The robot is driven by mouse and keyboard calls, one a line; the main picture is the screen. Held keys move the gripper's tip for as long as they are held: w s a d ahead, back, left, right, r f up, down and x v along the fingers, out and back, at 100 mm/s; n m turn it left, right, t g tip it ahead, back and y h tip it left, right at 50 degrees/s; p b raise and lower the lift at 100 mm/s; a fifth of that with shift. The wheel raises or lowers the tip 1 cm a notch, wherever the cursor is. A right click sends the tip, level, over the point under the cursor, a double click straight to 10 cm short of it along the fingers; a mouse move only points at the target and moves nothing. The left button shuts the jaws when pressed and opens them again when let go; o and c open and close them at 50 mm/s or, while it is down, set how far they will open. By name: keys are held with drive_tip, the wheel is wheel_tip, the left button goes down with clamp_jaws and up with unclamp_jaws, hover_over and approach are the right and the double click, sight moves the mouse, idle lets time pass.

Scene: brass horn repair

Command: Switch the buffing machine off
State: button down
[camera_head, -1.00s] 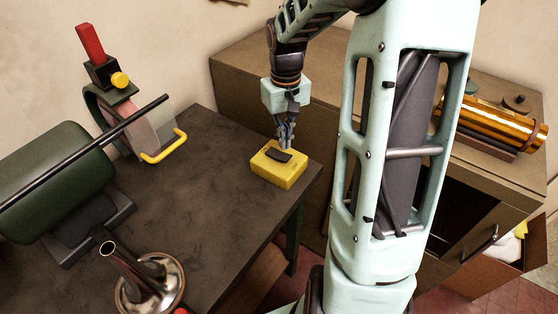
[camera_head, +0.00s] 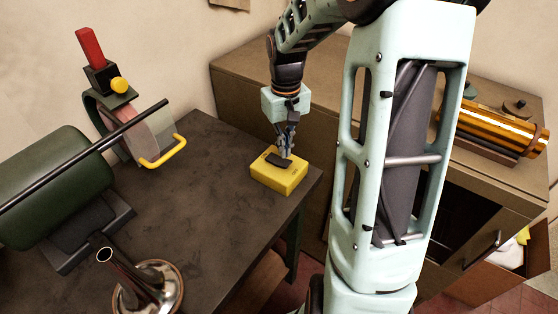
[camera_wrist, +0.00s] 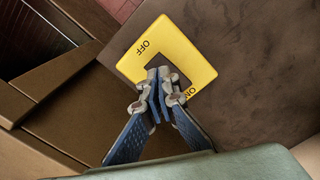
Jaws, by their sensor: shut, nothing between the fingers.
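The buffing machine (camera_head: 55,172) has a dark green motor and a pale pinkish wheel at the left of the bench. Its yellow switch box (camera_head: 271,181) sits near the bench's right corner, with a dark rocker (camera_head: 277,161) on top. In the wrist view the yellow box (camera_wrist: 150,47) reads OFF at its upper left and ON at its lower right. My gripper (camera_head: 286,154) points down with its fingers shut and empty. In the wrist view the fingertips (camera_wrist: 161,74) overlap the rocker and hide part of it. Whether they touch it, and the rocker's tilt, I cannot tell.
A metal horn bell (camera_head: 152,288) stands at the front of the dark bench (camera_head: 205,190). A yellow handle (camera_head: 163,152) and a long dark bar are by the wheel. A brown cabinet (camera_head: 240,85) behind carries a brass cylinder (camera_head: 498,124). The bench middle is clear.

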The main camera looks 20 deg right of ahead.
sight(284, 162)
drive_tip(key=shift+f+b, duration=1.1)
drive_tip(key=shift+f, duration=0.45)
idle(1.0)
drive_tip(key=shift+r, duration=0.15)
drive_tip(key=shift+r+p, duration=2.8)
drive_tip(key=shift+r, duration=0.6)
